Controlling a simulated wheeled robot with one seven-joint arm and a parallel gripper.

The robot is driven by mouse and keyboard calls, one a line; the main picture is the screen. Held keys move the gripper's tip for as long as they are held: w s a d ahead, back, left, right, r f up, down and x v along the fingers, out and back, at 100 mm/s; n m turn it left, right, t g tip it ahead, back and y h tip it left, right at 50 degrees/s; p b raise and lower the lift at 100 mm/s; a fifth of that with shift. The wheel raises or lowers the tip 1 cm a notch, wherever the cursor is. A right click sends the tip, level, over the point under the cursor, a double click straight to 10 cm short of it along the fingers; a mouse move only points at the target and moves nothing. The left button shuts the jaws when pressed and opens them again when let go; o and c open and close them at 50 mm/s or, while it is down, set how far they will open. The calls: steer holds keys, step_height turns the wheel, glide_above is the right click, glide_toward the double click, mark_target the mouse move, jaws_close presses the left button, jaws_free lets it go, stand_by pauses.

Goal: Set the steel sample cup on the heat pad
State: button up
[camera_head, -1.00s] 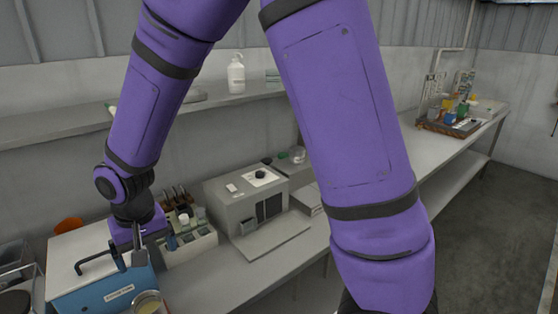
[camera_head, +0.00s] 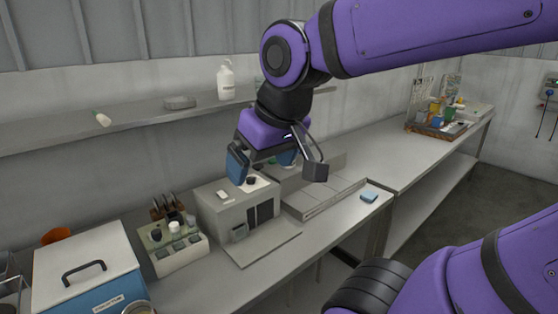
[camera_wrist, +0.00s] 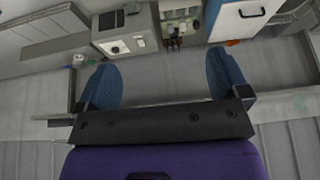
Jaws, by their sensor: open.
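My gripper (camera_head: 276,168) is open and empty, raised above the back of the bench near a grey box. In the wrist view its two blue fingers (camera_wrist: 164,82) stand wide apart with nothing between them. A round metal-rimmed vessel (camera_head: 138,307), perhaps the steel sample cup, is cut off by the bottom edge of the head view, in front of the blue-and-white box. I cannot pick out the heat pad with certainty; a flat grey plate (camera_head: 262,246) lies in front of the grey box.
The grey box (camera_head: 225,210) stands mid-bench, with a rack of small bottles (camera_head: 176,247) to its left and the blue-and-white box (camera_head: 88,268) beyond. A shallow grey tray (camera_head: 325,198) and blue cloth (camera_head: 369,197) lie right. A shelf (camera_head: 140,118) runs behind.

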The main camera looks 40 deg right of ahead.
steer(key=shift+s+d+r, duration=0.15)
steer(key=shift+s+d, duration=0.15)
steer(key=shift+s, duration=0.4)
steer(key=shift+s+d+r, duration=0.1)
steer(key=shift+s+d, duration=0.15)
steer(key=shift+s, duration=0.45)
